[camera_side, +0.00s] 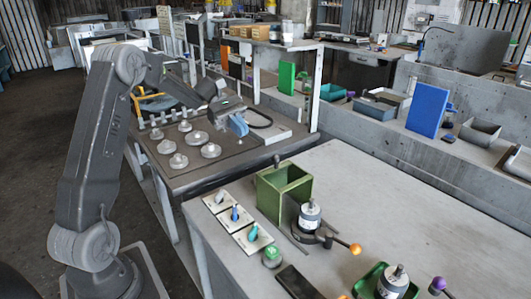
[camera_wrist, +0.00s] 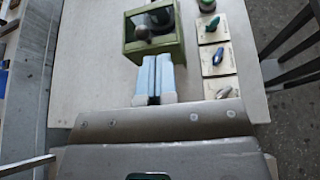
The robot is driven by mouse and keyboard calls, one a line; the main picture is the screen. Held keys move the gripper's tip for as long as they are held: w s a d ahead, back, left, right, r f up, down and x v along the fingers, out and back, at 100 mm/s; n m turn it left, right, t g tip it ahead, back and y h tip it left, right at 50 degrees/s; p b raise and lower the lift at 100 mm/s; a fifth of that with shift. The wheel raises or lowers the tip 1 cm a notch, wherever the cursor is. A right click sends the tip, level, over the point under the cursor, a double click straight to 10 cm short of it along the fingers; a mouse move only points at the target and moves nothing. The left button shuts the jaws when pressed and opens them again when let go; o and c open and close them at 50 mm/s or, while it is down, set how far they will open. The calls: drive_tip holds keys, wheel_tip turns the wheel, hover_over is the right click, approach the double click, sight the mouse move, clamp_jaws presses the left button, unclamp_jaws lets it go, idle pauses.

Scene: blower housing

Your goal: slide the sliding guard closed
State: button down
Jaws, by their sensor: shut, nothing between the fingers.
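A green box-shaped housing (camera_side: 284,198) stands at the left end of the grey bench, with a dark round knob (camera_side: 276,160) rising at its far edge. The wrist view shows the green housing (camera_wrist: 128,47) from above, with a rounded grey knob (camera_wrist: 142,33) and a dark interior. I take the knob to belong to the sliding guard; how far the guard is open is unclear. My gripper (camera_side: 240,125) has pale blue fingers, shut and empty, held above and beyond the housing. In the wrist view my gripper (camera_wrist: 154,62) points at the housing's near wall; contact cannot be judged.
White cards (camera_side: 235,216) with small coloured pieces lie beside the housing. A motor-like cylinder (camera_side: 310,216) and an orange-knobbed lever (camera_side: 354,248) stand at its right. A dark-topped table (camera_side: 225,165) with several round metal parts lies behind. The bench's right middle is clear.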

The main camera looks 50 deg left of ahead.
drive_tip(key=a+f+n+t+h, duration=0.2)
drive_tip(key=a+f+n+h, duration=0.1)
drive_tip(key=a, duration=0.4)
approach(292, 183)
drive_tip(key=shift+w+a+r, duration=0.25)
drive_tip(key=shift+w+r, duration=0.2)
drive_tip(key=shift+r, duration=0.15)
drive_tip(key=shift+w+a+r, duration=0.25)
drive_tip(key=shift+w+r, duration=0.2)
drive_tip(key=shift+r, duration=0.1)
drive_tip(key=d, duration=1.1)
drive_tip(key=shift+a, duration=0.1)
